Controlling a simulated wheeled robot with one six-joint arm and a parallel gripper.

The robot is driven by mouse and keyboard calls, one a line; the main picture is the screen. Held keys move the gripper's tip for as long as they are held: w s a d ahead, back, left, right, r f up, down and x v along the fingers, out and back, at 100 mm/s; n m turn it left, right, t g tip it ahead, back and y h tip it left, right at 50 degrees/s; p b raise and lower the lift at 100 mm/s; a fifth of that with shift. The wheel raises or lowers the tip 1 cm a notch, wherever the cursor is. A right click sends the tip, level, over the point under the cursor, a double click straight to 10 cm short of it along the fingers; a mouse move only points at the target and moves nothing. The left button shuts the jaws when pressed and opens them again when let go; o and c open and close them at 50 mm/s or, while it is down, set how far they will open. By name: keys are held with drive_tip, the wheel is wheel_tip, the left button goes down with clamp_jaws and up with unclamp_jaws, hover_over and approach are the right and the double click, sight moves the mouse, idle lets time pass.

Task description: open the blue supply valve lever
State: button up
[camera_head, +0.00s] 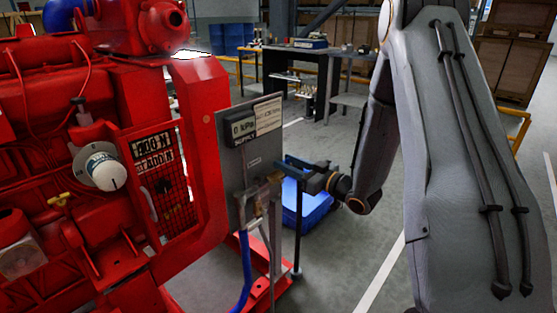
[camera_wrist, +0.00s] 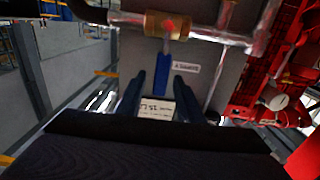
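The blue supply valve lever (camera_wrist: 162,55) hangs from a brass valve body (camera_wrist: 167,24) on a pipe in the wrist view. My gripper (camera_wrist: 160,77) has its two dark blue fingers apart, one on each side of the lever's lower part, with gaps visible between them and the lever. In the head view my gripper (camera_head: 283,170) is in front of the grey panel (camera_head: 236,165), by the pipework. I cannot clearly tell the lever from the fingers there.
The red diesel pumpset (camera_head: 105,160) fills the left. A gauge box reading 0 kPa (camera_head: 241,127) is on the panel. A blue hose (camera_head: 244,270) runs down below it. A blue bin (camera_head: 308,208) stands on the floor behind my gripper. A workbench (camera_head: 315,60) is farther back.

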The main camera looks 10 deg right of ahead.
drive_tip(key=x, duration=0.4)
drive_tip(key=shift+a, duration=0.1)
drive_tip(key=shift+w, duration=0.1)
drive_tip(key=shift+c, duration=0.4)
clamp_jaws()
